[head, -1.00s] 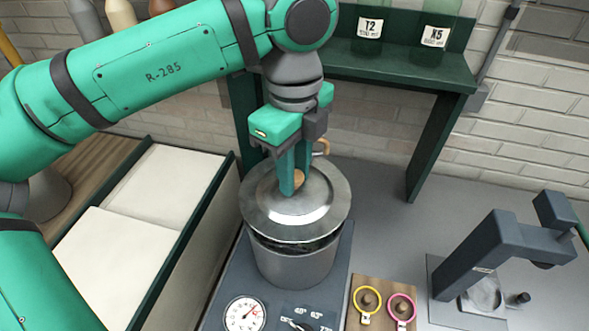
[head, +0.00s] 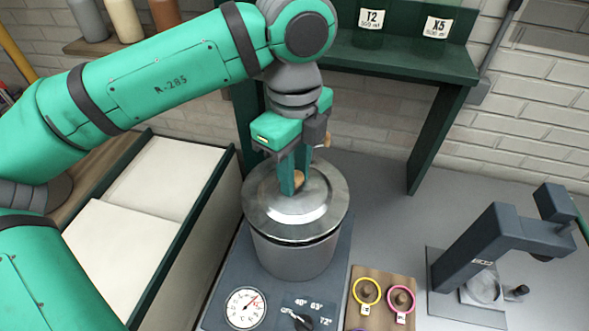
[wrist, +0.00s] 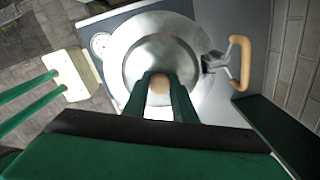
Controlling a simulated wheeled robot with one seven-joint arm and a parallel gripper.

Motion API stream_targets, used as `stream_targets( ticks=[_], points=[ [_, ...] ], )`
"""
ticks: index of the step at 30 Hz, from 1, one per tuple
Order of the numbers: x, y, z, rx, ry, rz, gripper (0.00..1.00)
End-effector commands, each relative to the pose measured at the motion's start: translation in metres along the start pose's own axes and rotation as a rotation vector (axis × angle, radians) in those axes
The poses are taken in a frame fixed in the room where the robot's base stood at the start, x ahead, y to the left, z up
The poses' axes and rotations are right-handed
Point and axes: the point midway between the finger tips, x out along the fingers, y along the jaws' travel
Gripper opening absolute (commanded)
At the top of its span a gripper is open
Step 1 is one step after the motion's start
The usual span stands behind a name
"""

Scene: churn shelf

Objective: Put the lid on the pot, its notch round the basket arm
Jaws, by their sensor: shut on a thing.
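The round steel lid (head: 262,216) is level over the steel pot (head: 290,260). A thin dark gap shows between lid and pot at the front; I cannot tell whether they touch elsewhere. My gripper (head: 292,188) is shut on the lid's wooden knob (head: 299,178). In the wrist view, my gripper (wrist: 161,88) holds the lid (wrist: 133,62) from above. The basket arm's wooden handle (wrist: 243,63) stands at the lid's right side there, with its dark bracket (wrist: 213,61) at the rim. Whether the notch is round the arm is unclear. The basket is hidden.
The pot stands on a grey heater base with a dial (head: 244,308). A wooden board with yellow and pink rings (head: 367,291) and a dark press-like stand (head: 490,250) are to the right. A white-lined tray (head: 130,235) is left. A green shelf (head: 420,60) is behind.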

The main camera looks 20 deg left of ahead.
Motion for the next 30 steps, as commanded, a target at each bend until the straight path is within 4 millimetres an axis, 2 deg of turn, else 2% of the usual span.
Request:
stream_targets(
  ticks=[7, 30],
  points=[
    [0.009, -0.001, 0.0, 0.0, 0.001, -0.001, 0.0],
    [0.015, 0.0, 0.0, 0.0, 0.0, -0.002, 0.0]
  ],
)
